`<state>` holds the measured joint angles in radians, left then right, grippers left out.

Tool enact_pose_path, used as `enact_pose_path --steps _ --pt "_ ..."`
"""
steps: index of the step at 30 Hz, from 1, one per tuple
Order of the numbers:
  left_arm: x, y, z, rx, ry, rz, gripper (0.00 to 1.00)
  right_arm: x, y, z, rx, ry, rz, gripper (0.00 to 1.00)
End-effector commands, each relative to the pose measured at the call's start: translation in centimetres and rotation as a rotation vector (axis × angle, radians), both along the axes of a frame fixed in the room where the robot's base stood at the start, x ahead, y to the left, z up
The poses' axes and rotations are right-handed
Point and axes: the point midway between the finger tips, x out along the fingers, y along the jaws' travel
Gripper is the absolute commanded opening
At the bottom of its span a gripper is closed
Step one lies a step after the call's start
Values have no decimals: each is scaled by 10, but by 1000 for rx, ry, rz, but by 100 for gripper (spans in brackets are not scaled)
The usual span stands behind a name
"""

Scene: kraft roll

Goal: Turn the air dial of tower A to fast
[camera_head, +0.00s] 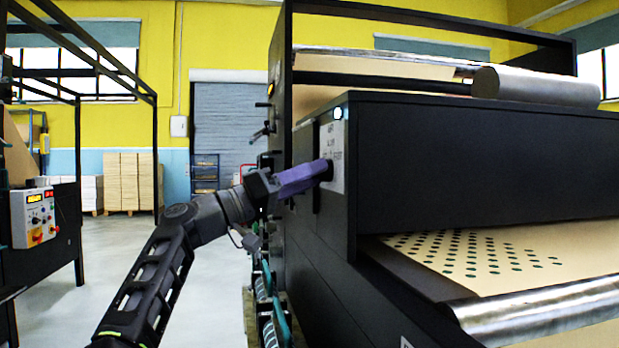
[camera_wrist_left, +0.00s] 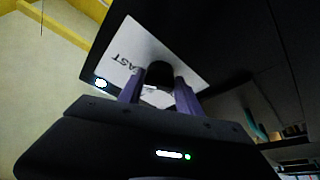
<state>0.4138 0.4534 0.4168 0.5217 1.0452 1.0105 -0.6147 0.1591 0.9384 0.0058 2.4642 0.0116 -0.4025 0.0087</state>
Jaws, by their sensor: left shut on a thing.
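The air dial (camera_head: 329,170) is a black knob on a white label plate (camera_head: 336,135) on the near end of the large dark machine. In the left wrist view the knob (camera_wrist_left: 160,71) sits between the purple fingers of my left gripper (camera_wrist_left: 159,84). Letters ending in "AST" show upside down on the plate (camera_wrist_left: 125,58) there. In the head view my left gripper (camera_head: 318,170) reaches the plate from the left, shut on the knob. The fingers hide much of the dial, and I cannot read its setting. My right gripper is not in view.
A lit white lamp (camera_head: 338,113) sits just above the plate. Perforated brown paper (camera_head: 480,255) runs over a shiny roller (camera_head: 540,310) at the right. A control box (camera_head: 35,217) with knobs is at the far left. The floor between is mostly clear.

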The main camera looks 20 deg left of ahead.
Motion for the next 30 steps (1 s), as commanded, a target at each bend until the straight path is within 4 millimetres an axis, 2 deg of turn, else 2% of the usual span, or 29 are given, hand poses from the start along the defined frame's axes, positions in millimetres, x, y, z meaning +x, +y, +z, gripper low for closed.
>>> enact_pose_path --steps 6,7,14,24,30 --pt "1 0 -2 3 3 -1 0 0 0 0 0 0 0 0" --pt "1 0 -2 3 3 -1 42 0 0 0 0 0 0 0" --pt "0 0 -1 2 2 0 61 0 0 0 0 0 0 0" --pt "-2 2 -2 -1 1 0 63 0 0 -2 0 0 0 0" --pt "-17 17 -13 1 2 4 63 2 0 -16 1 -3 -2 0"
